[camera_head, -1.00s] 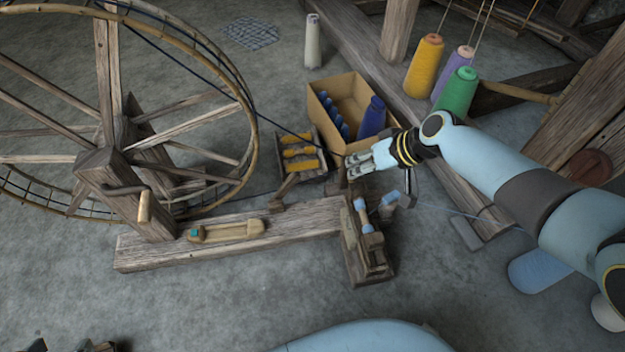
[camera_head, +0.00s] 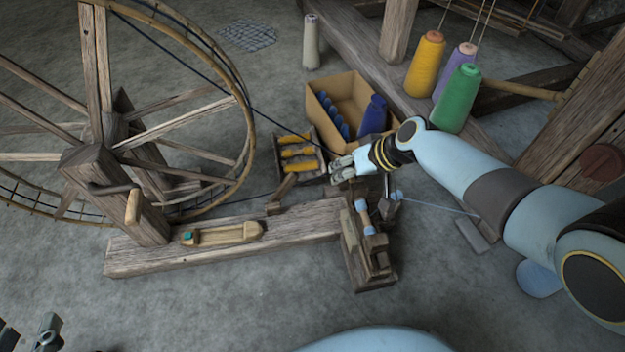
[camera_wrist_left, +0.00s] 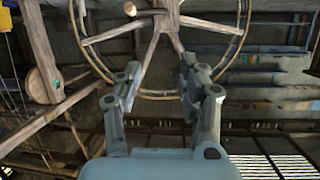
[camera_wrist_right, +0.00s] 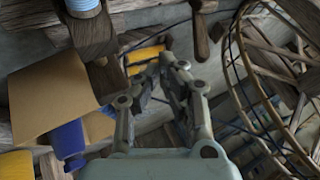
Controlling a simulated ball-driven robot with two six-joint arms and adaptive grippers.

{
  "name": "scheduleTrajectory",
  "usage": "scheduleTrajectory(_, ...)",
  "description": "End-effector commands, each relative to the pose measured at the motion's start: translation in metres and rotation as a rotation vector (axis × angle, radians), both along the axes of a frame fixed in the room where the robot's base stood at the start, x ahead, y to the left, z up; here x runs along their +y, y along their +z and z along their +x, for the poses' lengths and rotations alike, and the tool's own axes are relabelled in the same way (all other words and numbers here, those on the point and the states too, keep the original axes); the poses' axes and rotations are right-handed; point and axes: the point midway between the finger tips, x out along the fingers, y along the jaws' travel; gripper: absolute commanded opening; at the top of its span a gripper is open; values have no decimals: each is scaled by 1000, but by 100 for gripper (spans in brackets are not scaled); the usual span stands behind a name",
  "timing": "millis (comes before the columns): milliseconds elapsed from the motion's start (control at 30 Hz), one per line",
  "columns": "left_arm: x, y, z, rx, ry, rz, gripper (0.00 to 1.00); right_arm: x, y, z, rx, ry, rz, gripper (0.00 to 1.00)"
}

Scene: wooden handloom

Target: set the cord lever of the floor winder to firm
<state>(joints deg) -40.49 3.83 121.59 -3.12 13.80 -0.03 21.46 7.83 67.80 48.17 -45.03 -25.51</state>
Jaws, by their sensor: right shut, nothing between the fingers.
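The floor winder has a large spoked wheel (camera_head: 122,135) and a long wooden base beam (camera_head: 290,228). A short wooden lever (camera_head: 283,190), apparently the cord lever, stands tilted at the beam's back edge. It seems to show in the right wrist view (camera_wrist_right: 201,38), just beyond my fingertips; I cannot read its setting. My right gripper (camera_head: 336,170) is shut and empty, to the right of the lever and apart from it in the head view. It also shows in the right wrist view (camera_wrist_right: 163,68). My left gripper (camera_wrist_left: 160,68) is open and empty.
A rack of yellow bobbins (camera_head: 300,152) stands behind the lever. A cardboard box (camera_head: 322,112) holds blue bobbins and a blue cone. The spindle head (camera_head: 365,250) is at the beam's right end. A shuttle (camera_head: 222,233) lies on the beam.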

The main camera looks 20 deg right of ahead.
Motion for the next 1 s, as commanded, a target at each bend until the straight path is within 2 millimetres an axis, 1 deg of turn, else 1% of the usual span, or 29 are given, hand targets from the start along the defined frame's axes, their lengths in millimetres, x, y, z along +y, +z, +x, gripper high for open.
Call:
scheduleTrajectory(33,-1,7,7,-36,-4,1,40,1,-3,1,1,0,0,0)
scheduleTrajectory(200,-4,37,29,-172,-18,0,40,4,-10,4,2,0,0,0)
scheduleTrajectory(367,-7,68,47,-303,-33,0,40,8,-16,7,2,0,0,0)
scheduleTrajectory(500,-10,96,58,-422,-47,1,40,11,-22,11,2,0,0,0)
scheduleTrajectory(700,-15,138,69,-600,-69,1,40,15,-30,15,2,0,0,0)
scheduleTrajectory(833,-18,166,72,-720,-84,0,40,18,-35,18,3,-1,1,0)
scheduleTrajectory(900,-20,180,72,-780,-93,1,40,31,-33,20,1,1,4,0)
scheduleTrajectory(1000,-22,197,71,-855,-103,1,40,43,-32,21,1,1,2,0)
